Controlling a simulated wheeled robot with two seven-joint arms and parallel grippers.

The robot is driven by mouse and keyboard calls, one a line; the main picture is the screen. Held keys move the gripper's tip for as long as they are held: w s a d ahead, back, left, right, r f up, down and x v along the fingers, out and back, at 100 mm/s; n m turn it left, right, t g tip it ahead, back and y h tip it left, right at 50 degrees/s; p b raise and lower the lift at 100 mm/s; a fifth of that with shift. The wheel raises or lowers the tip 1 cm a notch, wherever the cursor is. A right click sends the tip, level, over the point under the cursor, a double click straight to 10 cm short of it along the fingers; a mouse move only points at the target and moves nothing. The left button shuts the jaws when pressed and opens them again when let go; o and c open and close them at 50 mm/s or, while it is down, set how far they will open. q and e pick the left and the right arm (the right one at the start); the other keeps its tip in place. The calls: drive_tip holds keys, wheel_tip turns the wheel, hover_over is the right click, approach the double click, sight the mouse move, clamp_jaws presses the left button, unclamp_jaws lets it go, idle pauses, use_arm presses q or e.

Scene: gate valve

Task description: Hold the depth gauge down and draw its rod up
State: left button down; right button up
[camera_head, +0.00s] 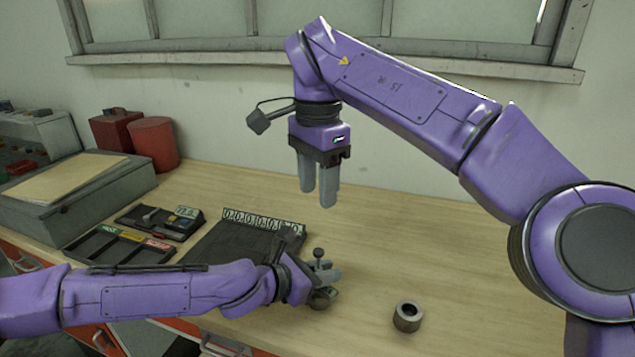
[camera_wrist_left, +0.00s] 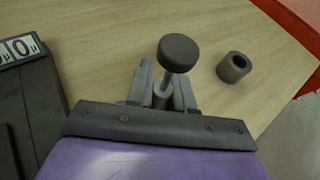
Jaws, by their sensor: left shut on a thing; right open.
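The depth gauge (camera_head: 319,254) stands upright near the table's front edge, its round dark knob on top of a thin rod. My left gripper (camera_head: 325,274) is shut on the gauge below the knob and hides much of its body. In the left wrist view the knob (camera_wrist_left: 178,53) sticks up above the two fingers of my left gripper (camera_wrist_left: 162,88), with the rod between them. My right gripper (camera_head: 319,193) is open and empty, pointing down, well above the table and apart from the knob.
A metal ring (camera_head: 407,316) lies on the table to the right of the gauge. A dark board with number tiles (camera_head: 262,219) and a black tray (camera_head: 110,254) lie to the left. A grey case (camera_head: 80,200) and red canisters (camera_head: 154,143) stand at the back left.

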idle(0.3)
use_arm(q)
drive_tip(key=c, duration=0.9)
unclamp_jaws()
